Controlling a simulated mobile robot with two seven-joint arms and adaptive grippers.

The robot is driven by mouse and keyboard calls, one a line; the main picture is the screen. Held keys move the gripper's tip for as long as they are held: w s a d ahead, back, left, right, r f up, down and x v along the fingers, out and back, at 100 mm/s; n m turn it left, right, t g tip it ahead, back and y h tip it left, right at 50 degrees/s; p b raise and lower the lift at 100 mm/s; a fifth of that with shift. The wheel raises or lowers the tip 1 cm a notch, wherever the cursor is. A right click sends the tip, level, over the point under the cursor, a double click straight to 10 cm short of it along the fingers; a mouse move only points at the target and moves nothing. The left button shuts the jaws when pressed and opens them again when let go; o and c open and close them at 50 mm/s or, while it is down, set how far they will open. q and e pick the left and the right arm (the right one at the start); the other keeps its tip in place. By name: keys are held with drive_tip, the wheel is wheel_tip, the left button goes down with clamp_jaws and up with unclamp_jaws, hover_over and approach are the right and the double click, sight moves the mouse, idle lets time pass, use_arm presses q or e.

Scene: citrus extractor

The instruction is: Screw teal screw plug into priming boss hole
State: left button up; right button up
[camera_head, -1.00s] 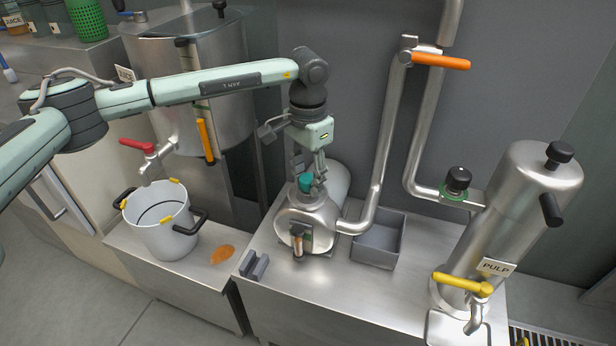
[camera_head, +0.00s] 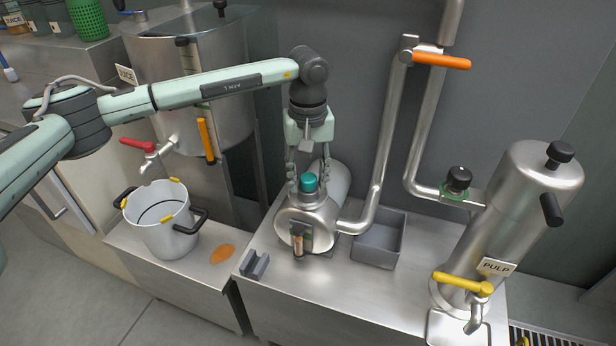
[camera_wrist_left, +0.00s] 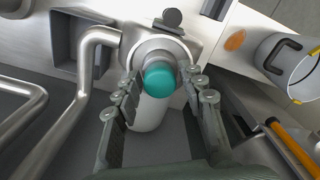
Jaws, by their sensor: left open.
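The teal screw plug (camera_head: 309,182) sits upright on top of the steel pump body (camera_head: 305,218), where the boss is; the hole itself is hidden beneath it. The plug also shows in the left wrist view (camera_wrist_left: 159,76). My left gripper (camera_head: 307,182) points down over the plug with its fingers spread to either side. In the left wrist view the fingers (camera_wrist_left: 167,93) stand apart with gaps to the plug. How deep the plug sits cannot be told. My right gripper does not show.
A grey open bin (camera_head: 380,240) stands right of the pump, with steel pipes (camera_head: 381,160) rising behind. A grey notched block (camera_head: 254,265) and an orange spill (camera_head: 222,254) lie left. A white pot (camera_head: 165,225) stands further left.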

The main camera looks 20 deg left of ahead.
sight(308, 177)
use_arm(q)
drive_tip(key=shift+c, duration=0.3)
drive_tip(key=c, duration=0.5)
drive_tip(key=m, duration=0.6)
drive_tip(key=shift+f, duration=0.1)
drive_tip(key=shift+c, duration=0.2)
drive_tip(key=o, duration=0.9)
drive_tip(key=shift+o, duration=0.2)
wheel_tip(308, 177, up, 12)
